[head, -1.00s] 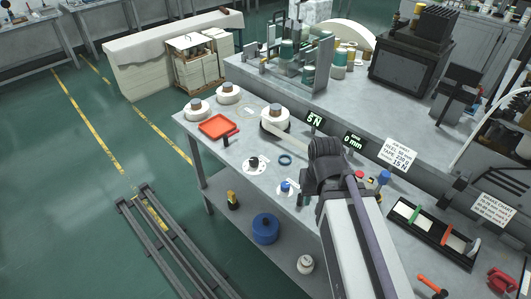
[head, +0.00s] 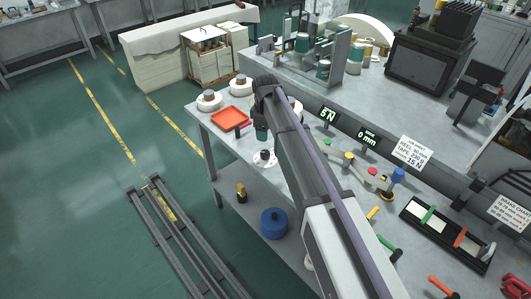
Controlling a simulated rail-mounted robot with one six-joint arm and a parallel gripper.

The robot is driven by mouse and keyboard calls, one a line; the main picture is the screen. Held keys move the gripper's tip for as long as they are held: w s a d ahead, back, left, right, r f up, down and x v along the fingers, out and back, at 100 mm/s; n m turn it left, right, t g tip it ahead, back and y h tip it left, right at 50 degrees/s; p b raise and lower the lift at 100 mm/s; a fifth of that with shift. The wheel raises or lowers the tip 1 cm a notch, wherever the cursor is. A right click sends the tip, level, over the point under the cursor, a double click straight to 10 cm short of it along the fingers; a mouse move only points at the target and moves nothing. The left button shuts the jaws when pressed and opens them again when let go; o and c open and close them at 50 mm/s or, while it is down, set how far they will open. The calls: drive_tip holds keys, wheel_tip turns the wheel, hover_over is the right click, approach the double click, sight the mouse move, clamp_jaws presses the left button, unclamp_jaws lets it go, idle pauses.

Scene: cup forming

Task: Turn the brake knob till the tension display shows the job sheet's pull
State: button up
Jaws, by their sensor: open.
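The brake knob (head: 264,154) is a small dark knob on a round white dial, on the near part of the grey bench. My gripper (head: 262,141) points down just above the dial, at the end of my arm. Its jaws are open, small and partly hidden; I cannot tell whether they touch or surround the knob. The tension display (head: 328,116) reads 5 N. The white job sheet (head: 411,153) stands to the right and shows 15 N.
A second display (head: 368,138) reads 0 mm. A red tray (head: 230,118) and white reels (head: 208,101) lie left of the dial. A brake chart (head: 509,214) stands far right. A black tray (head: 446,235) with coloured parts lies right. My arm covers the middle of the bench.

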sight(265, 152)
wheel_tip(265, 152, down, 11)
drive_tip(key=b, duration=1.1)
drive_tip(key=shift+f, duration=0.1)
drive_tip(key=shift+s, duration=0.1)
drive_tip(key=shift+c, duration=0.5)
drive_tip(key=c, duration=0.8)
